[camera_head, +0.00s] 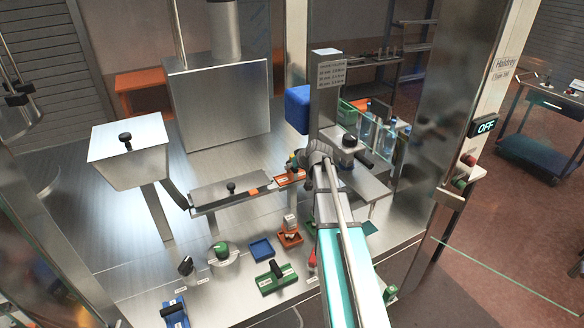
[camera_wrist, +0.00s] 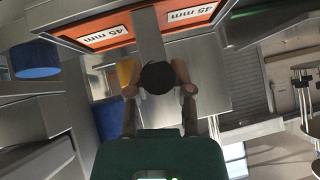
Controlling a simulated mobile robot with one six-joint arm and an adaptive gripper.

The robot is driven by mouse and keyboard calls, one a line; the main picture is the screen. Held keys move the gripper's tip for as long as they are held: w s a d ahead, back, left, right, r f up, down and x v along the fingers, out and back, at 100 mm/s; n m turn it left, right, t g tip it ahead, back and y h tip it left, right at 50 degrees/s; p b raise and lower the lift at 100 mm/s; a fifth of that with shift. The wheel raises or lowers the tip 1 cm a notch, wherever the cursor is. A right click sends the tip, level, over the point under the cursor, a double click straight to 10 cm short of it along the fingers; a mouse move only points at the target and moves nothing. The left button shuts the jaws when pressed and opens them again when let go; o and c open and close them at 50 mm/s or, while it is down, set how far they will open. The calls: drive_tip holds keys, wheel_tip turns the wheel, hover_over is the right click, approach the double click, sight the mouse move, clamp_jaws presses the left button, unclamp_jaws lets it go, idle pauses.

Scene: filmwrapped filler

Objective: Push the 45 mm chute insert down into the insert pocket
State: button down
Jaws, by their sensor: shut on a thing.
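The orange 45 mm chute insert (camera_head: 289,178) is at the right end of the long metal channel, below my gripper (camera_head: 299,162). In the wrist view, two orange panels (camera_wrist: 105,38) marked "45 mm" lie on either side of a grey bar (camera_wrist: 150,37). My gripper (camera_wrist: 159,90) is shut on a round black knob (camera_wrist: 158,77) close to that bar. The insert pocket and the insert's underside are hidden by my gripper and arm, so I cannot tell how deep the insert sits.
A blue tray (camera_head: 261,249), an orange tray (camera_head: 290,240) and a green block (camera_head: 275,278) with a black handle are on the steel deck in front. A metal post (camera_head: 325,105) stands close behind my gripper.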

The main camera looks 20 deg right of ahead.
drive_tip(key=shift+s+f, duration=0.1)
idle(0.3)
drive_tip(key=shift+c, duration=2.2)
unclamp_jaws()
